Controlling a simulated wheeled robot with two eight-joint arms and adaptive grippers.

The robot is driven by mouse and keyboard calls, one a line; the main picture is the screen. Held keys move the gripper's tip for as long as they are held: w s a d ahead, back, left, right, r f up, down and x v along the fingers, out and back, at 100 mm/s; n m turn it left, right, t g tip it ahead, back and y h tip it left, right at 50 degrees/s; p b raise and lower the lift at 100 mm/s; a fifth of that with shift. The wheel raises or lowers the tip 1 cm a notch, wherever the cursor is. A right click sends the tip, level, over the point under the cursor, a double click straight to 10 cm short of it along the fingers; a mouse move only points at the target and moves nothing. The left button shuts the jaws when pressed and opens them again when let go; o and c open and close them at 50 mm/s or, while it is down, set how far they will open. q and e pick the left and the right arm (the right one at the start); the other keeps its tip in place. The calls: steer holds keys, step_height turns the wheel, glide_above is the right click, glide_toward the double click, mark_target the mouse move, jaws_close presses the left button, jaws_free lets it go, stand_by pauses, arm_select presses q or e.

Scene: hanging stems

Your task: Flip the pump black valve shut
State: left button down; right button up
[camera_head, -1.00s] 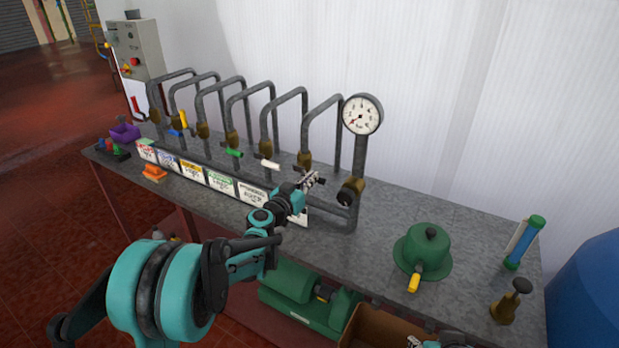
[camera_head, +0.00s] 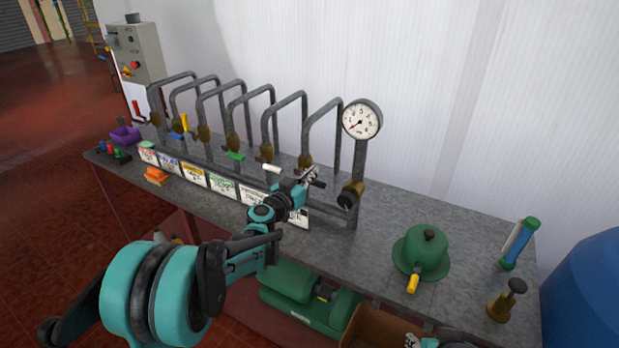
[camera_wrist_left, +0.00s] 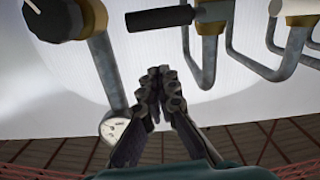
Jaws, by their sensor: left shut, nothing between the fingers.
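The black valve handle (camera_head: 318,184) is on the brass valve body (camera_head: 305,162) of the rightmost hanging pipe, partly hidden by my left gripper in the head view. In the left wrist view the black handle (camera_wrist_left: 160,18) sticks out sideways, crosswise to its pipe, from the brass body (camera_wrist_left: 210,22). My left gripper (camera_head: 311,173) is shut and empty, close to the handle. In the left wrist view its fingertips (camera_wrist_left: 157,75) are together, with a visible gap to the handle. Part of my right gripper (camera_head: 422,341) shows at the bottom edge, its fingers unclear.
A pressure gauge (camera_head: 361,119) on a thick pipe stands right of the black valve. The neighbouring white handle (camera_head: 272,168) and green handle (camera_head: 236,156) are to the left. A green bell-shaped device (camera_head: 421,252) stands on the open right part of the bench (camera_head: 385,215).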

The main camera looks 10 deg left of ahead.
arm_select(q)
steer(key=p+v, duration=0.1)
steer(key=v, duration=0.9)
steer(key=shift+a, duration=0.1)
